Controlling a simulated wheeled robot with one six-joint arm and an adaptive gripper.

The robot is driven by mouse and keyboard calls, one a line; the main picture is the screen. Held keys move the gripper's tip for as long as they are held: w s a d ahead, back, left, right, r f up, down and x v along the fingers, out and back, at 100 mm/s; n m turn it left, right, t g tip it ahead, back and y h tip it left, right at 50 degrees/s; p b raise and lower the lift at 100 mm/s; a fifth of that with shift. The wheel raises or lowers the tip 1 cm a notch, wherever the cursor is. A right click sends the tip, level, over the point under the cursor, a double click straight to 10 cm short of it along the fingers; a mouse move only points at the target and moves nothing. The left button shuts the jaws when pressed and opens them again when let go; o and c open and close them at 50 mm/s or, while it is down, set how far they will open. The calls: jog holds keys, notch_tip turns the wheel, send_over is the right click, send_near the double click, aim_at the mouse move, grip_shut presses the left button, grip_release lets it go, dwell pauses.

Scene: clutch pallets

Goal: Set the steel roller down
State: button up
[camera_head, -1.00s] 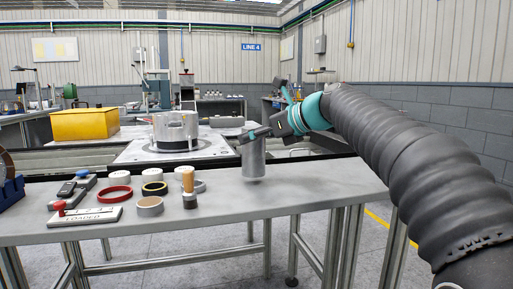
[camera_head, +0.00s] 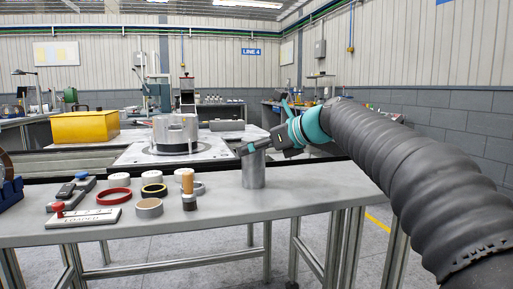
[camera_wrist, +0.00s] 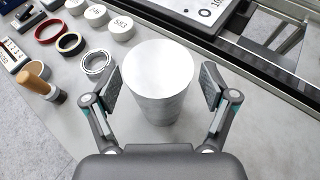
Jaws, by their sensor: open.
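The steel roller (camera_head: 253,170) is a plain grey cylinder standing upright on the grey table (camera_head: 320,186), right of the small parts. In the wrist view the roller (camera_wrist: 158,80) stands between the fingers of my gripper (camera_wrist: 160,88), with a gap on each side. My gripper also shows in the head view (camera_head: 252,147), at the roller's upper part. It is open and holds nothing. The roller's far side is hidden.
Left of the roller are a wooden-handled tool (camera_head: 188,186), several rings such as a red one (camera_head: 114,196), and a plate marked LOADED (camera_head: 84,218). A fixture with a metal cylinder (camera_head: 176,133) stands behind. The table right of the roller is clear.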

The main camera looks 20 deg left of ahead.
jog(key=v, duration=1.2)
jog(key=shift+r, duration=0.15)
